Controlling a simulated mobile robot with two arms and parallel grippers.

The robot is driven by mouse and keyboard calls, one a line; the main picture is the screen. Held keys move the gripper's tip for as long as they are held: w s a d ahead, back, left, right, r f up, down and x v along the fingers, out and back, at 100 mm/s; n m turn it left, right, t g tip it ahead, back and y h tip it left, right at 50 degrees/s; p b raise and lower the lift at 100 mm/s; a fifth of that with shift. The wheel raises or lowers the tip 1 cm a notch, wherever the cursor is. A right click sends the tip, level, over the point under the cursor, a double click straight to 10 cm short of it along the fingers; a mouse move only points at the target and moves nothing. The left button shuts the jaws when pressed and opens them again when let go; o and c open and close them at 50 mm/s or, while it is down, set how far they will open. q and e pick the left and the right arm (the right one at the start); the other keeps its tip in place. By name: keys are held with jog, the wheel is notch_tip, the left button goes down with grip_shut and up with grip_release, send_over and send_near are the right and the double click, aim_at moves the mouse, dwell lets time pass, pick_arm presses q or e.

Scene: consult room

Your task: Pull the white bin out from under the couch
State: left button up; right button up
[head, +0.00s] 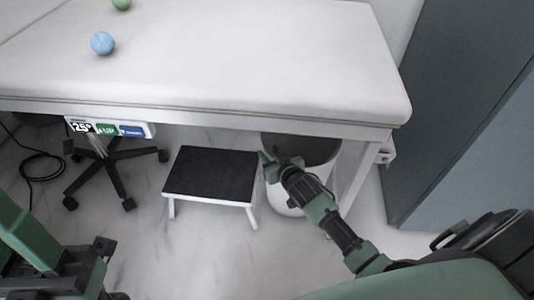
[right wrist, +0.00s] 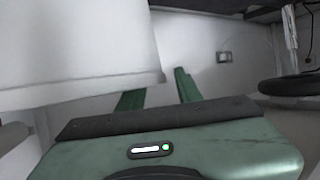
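The white bin (head: 283,200) stands on the floor under the right end of the white couch (head: 220,50); its dark top lies in the couch's shadow. My right gripper (head: 279,156) is in front of the bin's upper part in the head view and covers some of it. In the right wrist view its two green fingers (right wrist: 158,92) stand apart, with nothing seen held between them. A large pale surface there partly covers one finger; I cannot tell whether the fingers touch the bin. My left arm shows at the lower left, without its fingertips.
A black-topped step stool (head: 210,172) stands just left of the bin. A couch leg (head: 357,180) is close on its right, with a grey cabinet (head: 450,110) beyond. A wheeled chair base (head: 112,165) is at the left. Floor in front of the stool is clear.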

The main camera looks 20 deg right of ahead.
jog(key=shift+b+x, duration=0.3)
jog(key=shift+x, duration=1)
jog(key=shift+c, duration=0.3)
grip_shut()
jog(key=shift+s+f, duration=0.1)
